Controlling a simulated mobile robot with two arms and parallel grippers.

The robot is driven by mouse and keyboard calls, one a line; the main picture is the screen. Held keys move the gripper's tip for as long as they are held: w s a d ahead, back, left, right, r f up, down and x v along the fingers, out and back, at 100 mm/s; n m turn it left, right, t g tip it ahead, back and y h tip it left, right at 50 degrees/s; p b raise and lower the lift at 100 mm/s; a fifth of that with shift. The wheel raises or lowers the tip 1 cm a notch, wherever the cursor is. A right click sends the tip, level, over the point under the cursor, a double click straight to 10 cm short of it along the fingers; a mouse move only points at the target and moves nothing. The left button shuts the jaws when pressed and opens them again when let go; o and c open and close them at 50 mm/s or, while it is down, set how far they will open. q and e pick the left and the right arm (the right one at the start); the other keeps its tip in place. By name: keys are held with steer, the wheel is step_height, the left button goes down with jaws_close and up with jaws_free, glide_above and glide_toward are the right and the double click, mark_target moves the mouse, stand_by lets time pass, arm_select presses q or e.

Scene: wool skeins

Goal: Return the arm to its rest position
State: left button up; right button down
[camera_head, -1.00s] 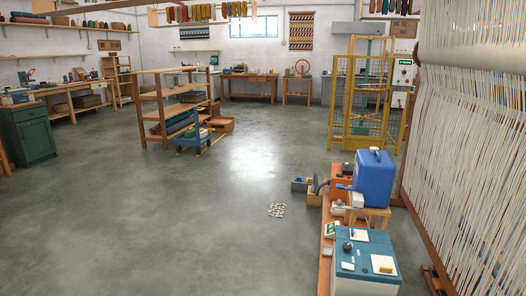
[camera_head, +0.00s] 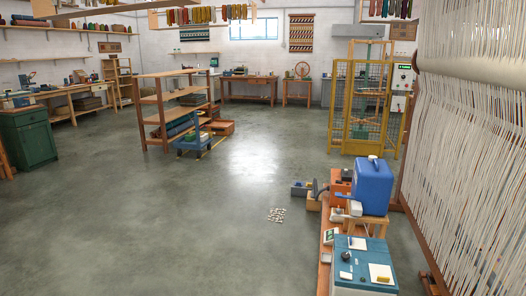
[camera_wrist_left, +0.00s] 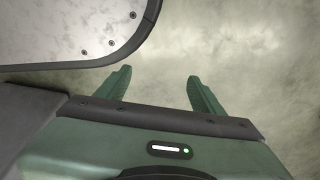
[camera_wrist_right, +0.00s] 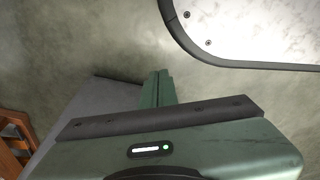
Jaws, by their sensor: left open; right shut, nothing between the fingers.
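Neither gripper shows in the head view. In the left wrist view my left gripper (camera_wrist_left: 160,90) points its two green fingers over the grey concrete floor. The fingers stand apart with nothing between them. In the right wrist view my right gripper (camera_wrist_right: 157,88) has its two green fingers together, with nothing held. It also hangs over bare floor. A light rounded plate with a dark rim, which seems to be my own base, shows beside each gripper.
A teal-topped cabinet (camera_head: 362,257), a blue box-shaped container (camera_head: 372,186) and a big loom (camera_head: 470,170) stand on the right. A wooden shelf rack (camera_head: 160,115) and a yellow mesh cage (camera_head: 360,110) stand further back. A small pale patch (camera_head: 276,214) lies on the floor. The middle floor is open.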

arm_select(q)
steer(key=s+a+r+p, duration=0.1)
steer(key=s+a+p, duration=0.1)
steer(key=s+p, duration=0.7)
steer(key=s, duration=0.3)
steer(key=shift+s+a+r+g, duration=0.2)
steer(key=shift+s+r+g, duration=0.15)
steer(key=shift+r+g, duration=0.05)
arm_select(e)
steer(key=s+d+r+g, duration=0.1)
steer(key=s+d, duration=0.1)
steer(key=s, duration=1)
steer(key=shift+s+d+r, duration=0.2)
steer(key=shift+s+r, duration=0.15)
steer(key=shift+r, duration=0.05)
